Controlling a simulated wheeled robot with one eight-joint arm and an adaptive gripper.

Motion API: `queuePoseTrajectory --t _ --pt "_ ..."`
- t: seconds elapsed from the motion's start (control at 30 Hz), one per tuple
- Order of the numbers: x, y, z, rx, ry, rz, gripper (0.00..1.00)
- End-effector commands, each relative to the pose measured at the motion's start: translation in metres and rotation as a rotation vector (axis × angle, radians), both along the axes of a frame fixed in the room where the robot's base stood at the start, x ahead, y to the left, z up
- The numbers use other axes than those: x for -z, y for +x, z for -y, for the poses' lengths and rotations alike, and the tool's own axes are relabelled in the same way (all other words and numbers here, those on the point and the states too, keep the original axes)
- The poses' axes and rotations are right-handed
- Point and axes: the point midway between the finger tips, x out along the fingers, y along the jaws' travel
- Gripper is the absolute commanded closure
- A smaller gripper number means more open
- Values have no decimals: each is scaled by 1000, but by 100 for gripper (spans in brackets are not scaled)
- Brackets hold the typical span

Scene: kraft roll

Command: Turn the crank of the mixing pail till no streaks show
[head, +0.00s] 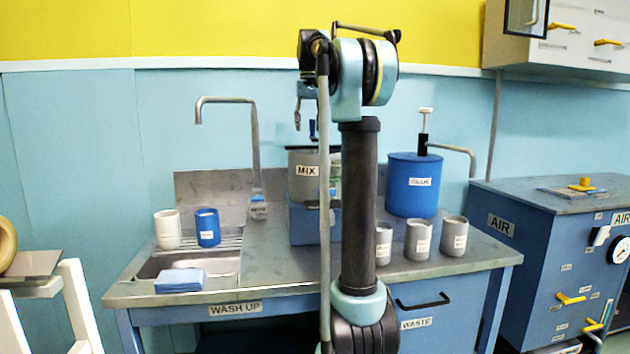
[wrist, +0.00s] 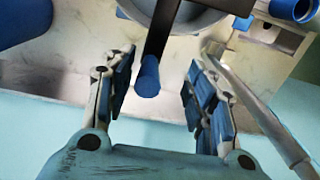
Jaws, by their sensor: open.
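The mixing pail (head: 300,187), grey and labelled MIX, stands on a blue block (head: 301,224) on the counter, partly hidden by my arm in the head view. In the wrist view the pail's rounded side (wrist: 205,18) shows at the top. A dark crank bar (wrist: 162,30) with a blue handle (wrist: 147,76) reaches towards my gripper (wrist: 160,70). My gripper is open, with the handle between its two fingers, nearer the left one, and no visible contact. Whether streaks show inside the pail cannot be seen.
A sink (head: 215,268) with a tall tap (head: 254,150), a white cup (head: 167,229) and a blue cup (head: 207,227) are on the left. A blue glaze tub (head: 413,187) and several grey cups (head: 419,240) are on the right. The air cabinet (head: 520,235) stands beyond.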

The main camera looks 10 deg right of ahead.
Motion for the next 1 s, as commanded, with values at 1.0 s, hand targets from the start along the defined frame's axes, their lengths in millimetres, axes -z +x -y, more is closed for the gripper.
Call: queuePoseTrajectory --t 1.0 --pt "-79 0 0 0 0 -1 50"
